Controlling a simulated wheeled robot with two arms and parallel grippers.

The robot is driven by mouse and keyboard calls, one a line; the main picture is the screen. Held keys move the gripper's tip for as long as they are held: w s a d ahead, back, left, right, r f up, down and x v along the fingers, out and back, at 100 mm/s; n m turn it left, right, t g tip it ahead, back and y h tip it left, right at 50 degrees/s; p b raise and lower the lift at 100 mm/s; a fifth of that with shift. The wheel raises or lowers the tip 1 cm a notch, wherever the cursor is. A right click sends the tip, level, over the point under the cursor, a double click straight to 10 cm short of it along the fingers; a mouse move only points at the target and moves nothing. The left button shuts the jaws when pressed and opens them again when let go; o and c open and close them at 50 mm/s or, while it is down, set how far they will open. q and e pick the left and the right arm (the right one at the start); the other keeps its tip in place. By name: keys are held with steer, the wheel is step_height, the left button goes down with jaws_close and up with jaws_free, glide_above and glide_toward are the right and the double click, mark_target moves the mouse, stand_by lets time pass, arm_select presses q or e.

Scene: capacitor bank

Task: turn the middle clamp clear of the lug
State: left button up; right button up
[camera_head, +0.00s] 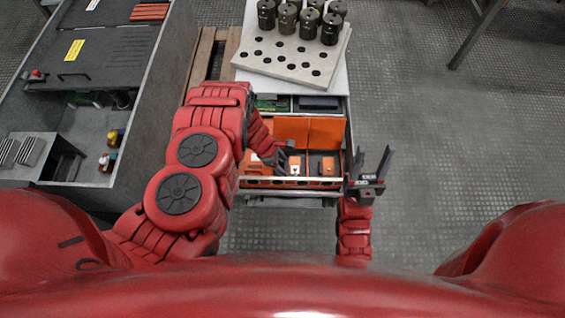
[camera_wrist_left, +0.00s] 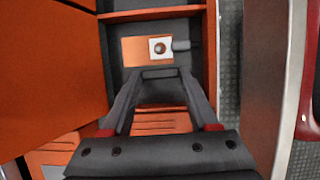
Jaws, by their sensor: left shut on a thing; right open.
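Three orange units sit in a row in the open drawer (camera_head: 262,184). My left gripper (camera_head: 284,158) reaches down at the middle unit (camera_head: 297,166). In the left wrist view its fingers (camera_wrist_left: 160,73) come together on a dark bar, which I take to be the middle clamp. The fingers and palm hide most of that clamp, and I cannot make out its lug. My right gripper (camera_head: 372,165) is open and empty, fingers up, right of the drawer.
An orange lid (camera_head: 308,130) stands raised behind the units and fills the left of the wrist view. A pale plate with holes (camera_head: 290,58) and several dark cylinders lies above. A grey cabinet (camera_head: 90,80) stands left.

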arm_select(q)
steer(key=o, duration=1.1)
steer(key=p+v, duration=1.1)
steer(key=v, duration=0.6)
steer(key=shift+p, duration=0.4)
steer(key=shift+a+r, duration=0.1)
